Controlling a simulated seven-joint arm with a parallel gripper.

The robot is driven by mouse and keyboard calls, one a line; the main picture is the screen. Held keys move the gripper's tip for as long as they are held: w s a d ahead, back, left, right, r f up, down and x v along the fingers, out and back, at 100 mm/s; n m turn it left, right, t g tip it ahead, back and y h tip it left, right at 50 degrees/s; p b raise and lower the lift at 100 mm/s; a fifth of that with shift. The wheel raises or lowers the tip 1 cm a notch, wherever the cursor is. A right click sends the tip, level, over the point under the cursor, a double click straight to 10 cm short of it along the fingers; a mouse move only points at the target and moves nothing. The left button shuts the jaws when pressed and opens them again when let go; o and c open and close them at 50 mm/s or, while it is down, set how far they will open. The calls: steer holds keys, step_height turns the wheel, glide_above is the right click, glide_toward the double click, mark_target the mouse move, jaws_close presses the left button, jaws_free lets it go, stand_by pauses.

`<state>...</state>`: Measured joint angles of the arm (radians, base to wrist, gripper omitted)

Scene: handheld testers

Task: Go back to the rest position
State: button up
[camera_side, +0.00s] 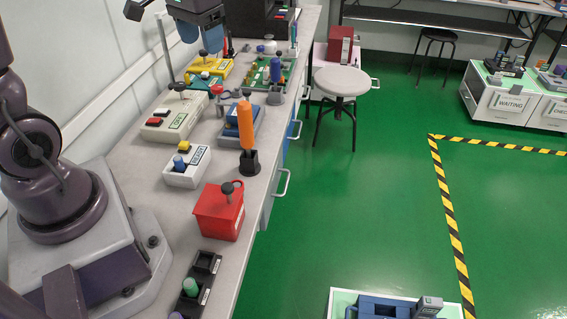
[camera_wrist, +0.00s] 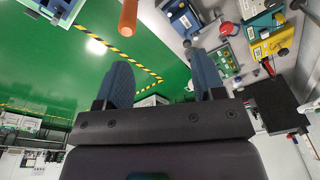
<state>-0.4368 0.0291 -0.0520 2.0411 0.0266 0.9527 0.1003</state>
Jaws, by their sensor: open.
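My gripper (camera_side: 190,32) is at the top of the side view, raised above the far part of the bench, with only its lower part in frame. In the wrist view my gripper (camera_wrist: 163,82) shows two blue fingers set wide apart with nothing between them. It is open and empty. An orange-handled tool (camera_side: 246,126) stands upright in a small black holder (camera_side: 249,162) near the bench's right edge. The orange handle (camera_wrist: 127,18) also shows at the top of the wrist view, apart from the fingers.
The grey bench (camera_side: 140,165) carries a yellow box (camera_side: 207,68), a green circuit board (camera_side: 262,74), a beige button box (camera_side: 174,118), a white box (camera_side: 187,168), a red box (camera_side: 219,211) and a black compartment tray (camera_side: 205,265). A stool (camera_side: 341,82) stands on the open green floor.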

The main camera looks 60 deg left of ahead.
steer(key=s+d+r+m+t, duration=0.3)
steer(key=s+d+r+t, duration=0.1)
steer(key=s+d, duration=0.7)
steer(key=shift+d+r+h, duration=0.4)
steer(key=shift+d+r, duration=0.15)
steer(key=shift+d, duration=0.35)
